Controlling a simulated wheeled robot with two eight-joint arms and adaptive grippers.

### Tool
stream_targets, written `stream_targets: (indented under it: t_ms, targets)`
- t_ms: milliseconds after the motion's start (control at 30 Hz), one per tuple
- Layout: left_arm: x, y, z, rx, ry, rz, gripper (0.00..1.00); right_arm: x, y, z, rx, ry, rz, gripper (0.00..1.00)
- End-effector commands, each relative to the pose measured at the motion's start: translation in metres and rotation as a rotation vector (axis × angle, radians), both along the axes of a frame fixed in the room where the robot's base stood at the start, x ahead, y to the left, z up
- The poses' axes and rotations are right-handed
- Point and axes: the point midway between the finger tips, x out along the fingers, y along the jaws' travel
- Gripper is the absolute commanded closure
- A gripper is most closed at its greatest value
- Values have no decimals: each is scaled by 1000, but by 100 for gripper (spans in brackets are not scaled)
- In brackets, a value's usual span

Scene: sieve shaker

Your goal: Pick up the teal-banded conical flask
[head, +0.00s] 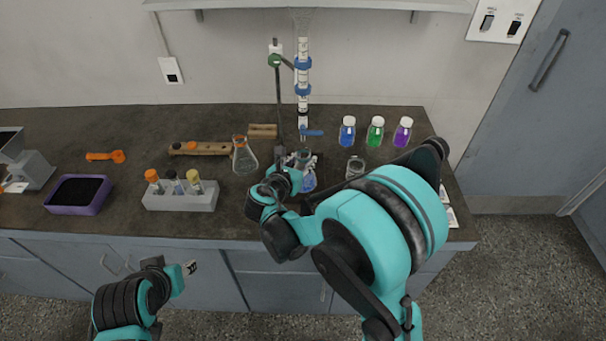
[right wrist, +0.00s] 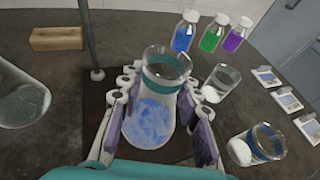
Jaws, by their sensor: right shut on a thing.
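The teal-banded conical flask (right wrist: 152,118) stands between the fingers of my right gripper (right wrist: 160,92) in the right wrist view. It is clear glass with a teal band round its neck and blue contents. My right gripper is shut on it, with a finger pad on either side. In the head view the flask (head: 309,182) shows partly behind my right gripper (head: 304,164), below the burette. I cannot tell whether its base touches the dark stand plate (right wrist: 100,130). My left gripper (head: 188,268) is low in front of the bench, small and partly turned away, holding nothing I can see.
An orange-banded flask (head: 244,162) stands to the left. The burette (head: 303,75) and its stand rod (head: 278,90) rise close behind. Beakers (right wrist: 221,82) (right wrist: 258,146) stand to the right, with blue, green and purple bottles (head: 376,132) behind. A vial rack (head: 180,200) is further left.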

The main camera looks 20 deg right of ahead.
Motion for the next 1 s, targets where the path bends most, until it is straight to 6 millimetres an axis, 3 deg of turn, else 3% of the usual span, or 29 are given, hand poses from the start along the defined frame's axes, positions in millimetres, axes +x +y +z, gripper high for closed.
stream_targets:
  t_ms: [367, 800, 1000]
  targets:
    - [0, 0, 3, 0, 0, 0, 60, 0, 0, 5, 1, 0, 0, 100]
    - [0, 0, 22, 0, 0, 0, 60, 0, 0, 39, 0, 0, 0, 100]
    - [0, 0, 23, 0, 0, 0, 60, -17, 15, 36, 1, 0, 2, 100]
